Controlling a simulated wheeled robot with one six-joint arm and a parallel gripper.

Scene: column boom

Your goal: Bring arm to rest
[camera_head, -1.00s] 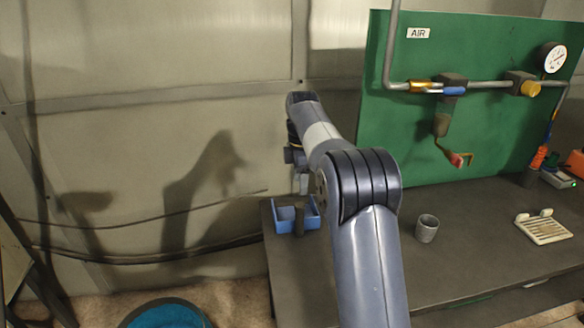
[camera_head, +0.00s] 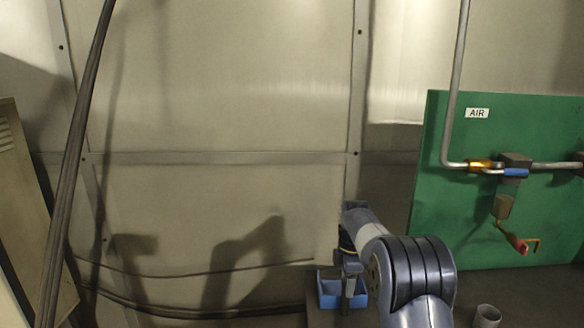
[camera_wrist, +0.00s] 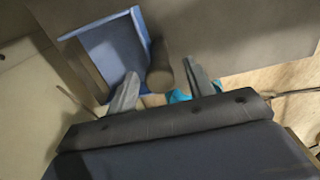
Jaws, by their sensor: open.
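My arm reaches away from me toward the left end of the bench in the head view. My gripper (camera_head: 350,278) shows small there, in front of the blue bin (camera_head: 328,297). In the wrist view the two fingers of my gripper (camera_wrist: 161,82) are spread apart with nothing held between them. The blue bin (camera_wrist: 105,55) lies beyond the left finger. A dark cylinder (camera_wrist: 160,67) shows beyond the gap between the fingers, at the bin's side; whether it touches a finger I cannot tell.
A green board (camera_head: 460,215) with air pipes and a hanging red-ended fitting stands right of my arm. A grey cup (camera_head: 487,317) is on the bench (camera_head: 545,285). A thick cable (camera_head: 75,150) hangs at left before the panelled wall. Something teal (camera_wrist: 178,96) shows below the bench edge.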

